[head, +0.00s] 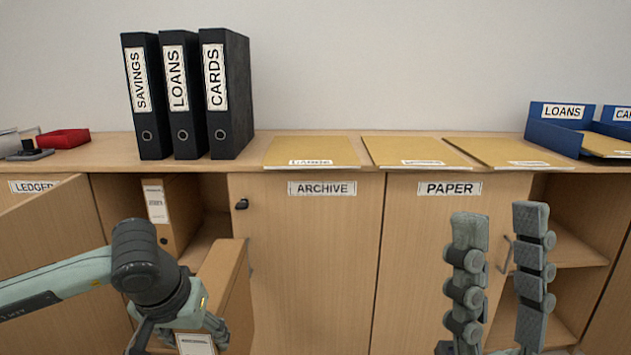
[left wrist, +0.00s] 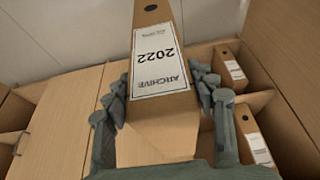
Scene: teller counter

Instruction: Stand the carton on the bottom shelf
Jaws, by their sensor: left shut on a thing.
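My left gripper (head: 207,332) is shut on a brown carton (head: 232,290), held in front of the open cabinet. In the left wrist view the carton (left wrist: 155,20) sits between the fingers of my left gripper (left wrist: 160,90); its label reads ARCHIVE 2022, upside down. The head view hides the carton's lower end. The cabinet's upper compartment shows a shelf board (head: 205,238) and another carton (head: 155,215) standing at its left. The bottom shelf is hidden behind my left arm and the held carton. My right gripper (head: 497,235) is open and empty, in front of the PAPER door.
The LEDGER door (head: 40,215) stands open at left. Binders (head: 182,95), a red tray (head: 63,139), folders (head: 312,152) and blue trays (head: 555,125) are on the counter. An open cabinet (head: 565,245) stands at right. The wrist view shows two shelved cartons (left wrist: 232,72) (left wrist: 257,148).

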